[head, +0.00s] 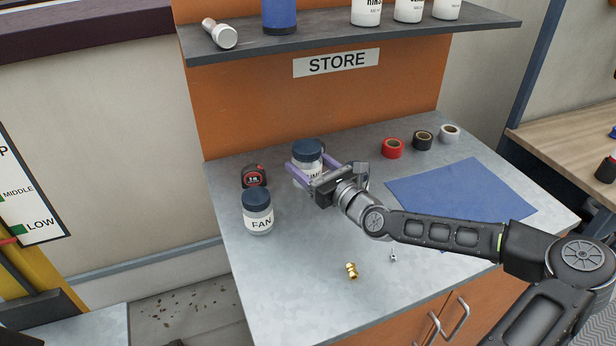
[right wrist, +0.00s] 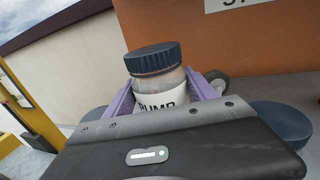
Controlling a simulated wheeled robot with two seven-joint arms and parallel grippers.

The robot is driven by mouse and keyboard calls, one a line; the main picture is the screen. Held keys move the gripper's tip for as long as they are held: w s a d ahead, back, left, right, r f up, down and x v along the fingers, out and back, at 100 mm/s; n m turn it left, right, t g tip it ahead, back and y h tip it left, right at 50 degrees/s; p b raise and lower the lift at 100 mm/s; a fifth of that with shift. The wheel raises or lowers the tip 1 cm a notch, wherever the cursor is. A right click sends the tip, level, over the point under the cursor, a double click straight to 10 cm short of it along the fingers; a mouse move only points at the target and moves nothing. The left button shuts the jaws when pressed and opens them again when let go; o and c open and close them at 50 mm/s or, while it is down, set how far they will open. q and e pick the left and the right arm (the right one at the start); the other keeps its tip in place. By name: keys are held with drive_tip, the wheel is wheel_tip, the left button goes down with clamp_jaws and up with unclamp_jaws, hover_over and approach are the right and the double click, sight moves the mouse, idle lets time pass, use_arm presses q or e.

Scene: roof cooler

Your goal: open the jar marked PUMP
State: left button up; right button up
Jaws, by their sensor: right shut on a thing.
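The jar marked PUMP (head: 306,155) stands on the metal worktop with its dark blue lid on. In the right wrist view the jar (right wrist: 160,85) has its label facing me and the ribbed lid (right wrist: 152,57) sits on top. My right gripper (head: 314,169) is shut on the jar's body, with its purple fingers on either side below the lid. The lower part of the jar is hidden behind the gripper. My left gripper is not in view.
A jar marked FAN (head: 257,212) and a tape measure (head: 254,176) stand left of the PUMP jar. Tape rolls (head: 392,148) and a blue mat (head: 460,190) lie to the right. Brass fittings (head: 352,271) lie in front. A shelf (head: 350,34) hangs above.

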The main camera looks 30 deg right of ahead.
drive_tip(key=shift+r, duration=0.15)
idle(0.4)
drive_tip(key=o, duration=0.8)
clamp_jaws()
